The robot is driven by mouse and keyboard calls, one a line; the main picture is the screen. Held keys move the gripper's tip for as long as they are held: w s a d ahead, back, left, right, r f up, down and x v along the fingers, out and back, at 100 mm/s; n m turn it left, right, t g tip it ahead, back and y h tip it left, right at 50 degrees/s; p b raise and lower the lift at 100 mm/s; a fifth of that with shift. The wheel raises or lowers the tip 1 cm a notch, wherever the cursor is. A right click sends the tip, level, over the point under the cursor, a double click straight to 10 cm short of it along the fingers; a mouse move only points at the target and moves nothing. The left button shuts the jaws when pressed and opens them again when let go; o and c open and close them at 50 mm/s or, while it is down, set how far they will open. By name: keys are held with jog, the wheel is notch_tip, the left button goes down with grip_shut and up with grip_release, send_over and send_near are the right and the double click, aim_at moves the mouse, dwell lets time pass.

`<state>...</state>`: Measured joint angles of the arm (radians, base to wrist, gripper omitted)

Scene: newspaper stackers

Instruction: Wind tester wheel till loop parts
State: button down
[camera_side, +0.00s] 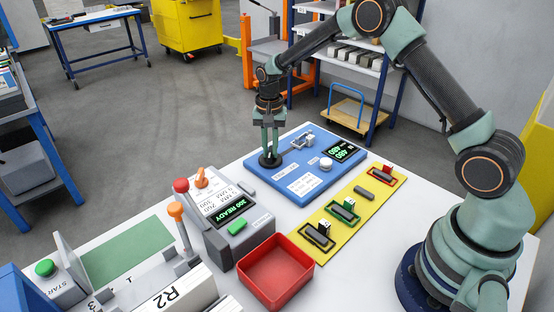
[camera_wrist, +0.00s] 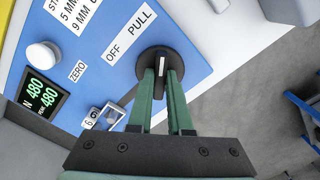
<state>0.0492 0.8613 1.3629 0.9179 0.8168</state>
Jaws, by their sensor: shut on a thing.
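The tester is a blue plate (camera_side: 318,192) on the white table, with a dark display (camera_side: 344,151) that reads 480 on two lines. Its black wheel (camera_side: 263,161) is at the plate's far left corner; in the wrist view the wheel (camera_wrist: 146,63) lies beside the labels PULL and OFF. My gripper (camera_side: 270,150) points down onto the wheel. In the wrist view my green fingers (camera_wrist: 161,76) are shut on the wheel's raised grip. A small grey metal fixture (camera_side: 303,138) stands on the plate near the display. I cannot make out a loop there.
A yellow strip (camera_side: 324,249) with several colored holders lies in front of the tester. A red tray (camera_side: 275,272) and a grey unit (camera_side: 238,228) reading 300 READY stand to the left. A lever with a red knob (camera_side: 181,186) rises beside that unit.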

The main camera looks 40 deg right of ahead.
aim_at(270, 151)
jog(key=m, duration=1.1)
jog(key=shift+r+m, duration=0.1)
jog(key=shift+m, duration=0.3)
dwell(0.3)
jog(key=c, duration=0.8)
grip_release()
jog(key=shift+c, duration=0.2)
notch_tip(270, 151, up, 12)
